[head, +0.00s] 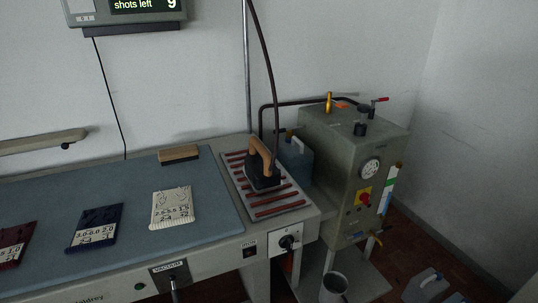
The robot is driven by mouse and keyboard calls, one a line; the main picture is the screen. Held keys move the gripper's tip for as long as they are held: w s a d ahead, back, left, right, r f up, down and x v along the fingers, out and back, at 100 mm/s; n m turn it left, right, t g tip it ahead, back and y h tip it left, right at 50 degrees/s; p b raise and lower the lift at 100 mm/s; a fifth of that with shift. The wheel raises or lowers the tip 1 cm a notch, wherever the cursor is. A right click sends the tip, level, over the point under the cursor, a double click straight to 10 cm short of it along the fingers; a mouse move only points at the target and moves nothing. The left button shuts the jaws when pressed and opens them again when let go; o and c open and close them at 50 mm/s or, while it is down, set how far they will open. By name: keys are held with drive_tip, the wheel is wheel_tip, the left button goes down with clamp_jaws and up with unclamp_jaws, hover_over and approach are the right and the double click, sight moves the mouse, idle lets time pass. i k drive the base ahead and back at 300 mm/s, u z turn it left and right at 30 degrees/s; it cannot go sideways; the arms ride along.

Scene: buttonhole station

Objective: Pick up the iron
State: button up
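The iron (264,174) has a dark body and a tan handle curving over its top. It stands on an iron rest (289,208) with reddish-brown bars, at the right end of the blue-topped table. A dark hose rises from behind the iron toward the top of the picture. My gripper is not in view, and nothing is seen touching the iron.
A grey boiler (355,160) with a gauge and valves stands right of the rest, with a blue container (295,158) between. A brush-like block (178,154) and several folded labelled cloths, including a white one (172,208), lie on the blue tabletop (130,185).

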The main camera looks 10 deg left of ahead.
sight(258, 160)
drive_tip(key=u, duration=0.35)
drive_tip(key=i, duration=1.15)
drive_tip(key=u, duration=0.45)
